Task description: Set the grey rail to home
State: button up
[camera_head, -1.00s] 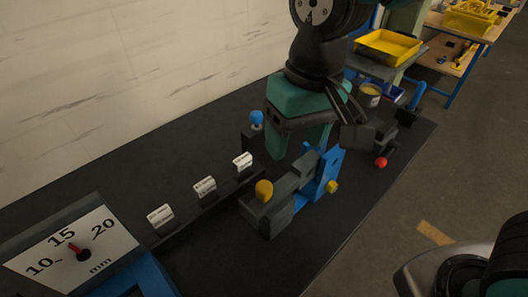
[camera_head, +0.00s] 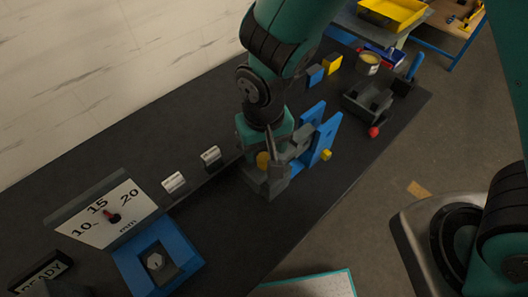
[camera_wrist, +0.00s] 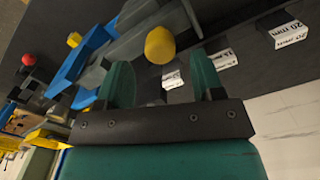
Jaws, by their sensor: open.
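The grey rail (camera_head: 278,181) sits at the blue bracket (camera_head: 326,138), with a yellow knob (camera_head: 262,160) on its near end. The rail also shows in the wrist view (camera_wrist: 180,18), running across the top, with the round yellow knob (camera_wrist: 160,45) on it. My gripper (camera_wrist: 161,66) is open, its two green fingers pointing at the rail. The knob appears in the gap between the fingertips; whether they reach around it I cannot tell. In the head view my gripper (camera_head: 270,148) is over the knob end and hides part of the rail.
A dial (camera_head: 106,214) marked 10, 15, 20 mm has its red pointer near 15. Two small labelled blocks (camera_head: 174,183) stand left of the rail. A grey fixture with a red knob (camera_head: 374,132) stands right. A READY sign (camera_head: 42,272) is at lower left.

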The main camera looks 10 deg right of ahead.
aim_at(264, 157)
jog(key=shift+f, duration=2.05)
